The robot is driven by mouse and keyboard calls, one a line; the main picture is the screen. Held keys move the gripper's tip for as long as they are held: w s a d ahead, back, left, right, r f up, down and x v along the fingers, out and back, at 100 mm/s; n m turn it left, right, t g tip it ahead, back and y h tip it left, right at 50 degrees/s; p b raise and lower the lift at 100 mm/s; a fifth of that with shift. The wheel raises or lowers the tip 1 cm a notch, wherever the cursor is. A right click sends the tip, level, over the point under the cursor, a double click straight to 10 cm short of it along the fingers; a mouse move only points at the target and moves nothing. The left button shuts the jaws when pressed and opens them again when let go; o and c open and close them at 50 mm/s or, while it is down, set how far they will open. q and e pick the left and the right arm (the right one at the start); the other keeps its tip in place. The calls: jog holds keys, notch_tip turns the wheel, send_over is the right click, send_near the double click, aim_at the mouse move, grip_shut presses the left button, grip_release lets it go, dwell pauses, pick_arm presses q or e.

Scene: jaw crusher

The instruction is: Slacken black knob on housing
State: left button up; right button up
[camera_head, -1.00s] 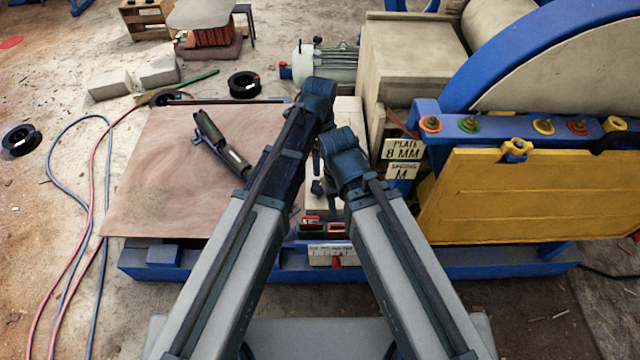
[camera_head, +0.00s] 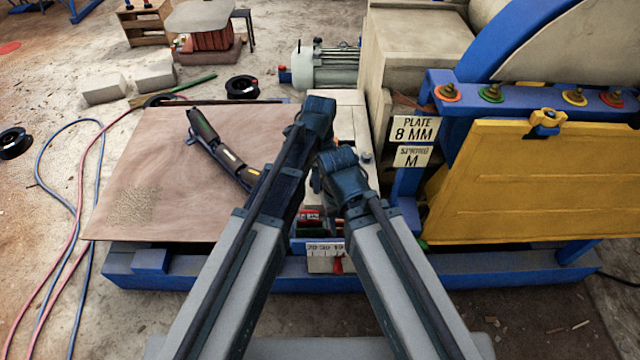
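The housing is the beige machine body (camera_head: 415,45), with tags reading "PLATE 8 MM" (camera_head: 414,130) and "M" (camera_head: 412,157) on its lower front. I cannot make out a black knob on it; my two raised arms cover much of the area in front. My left arm rises from the lower left to a dark joint near the picture's middle, and my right arm rises to a joint just right of it. Neither gripper can be made out; both seem hidden behind the arm links. Small dark parts between the arms are too unclear to name.
A brown board (camera_head: 160,190) on the left bears a black hand tool (camera_head: 222,148). A yellow panel (camera_head: 530,190) stands at right, below a blue beam with coloured rings. A scale plate (camera_head: 325,247) sits on the blue base (camera_head: 210,272). Hoses (camera_head: 85,180) lie far left.

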pick_arm(q)
jog(key=shift+f+b, duration=0.3)
jog(key=shift+f, duration=0.35)
pick_arm(e)
jog(key=shift+f, duration=0.65)
pick_arm(q)
jog(key=c, duration=1.4)
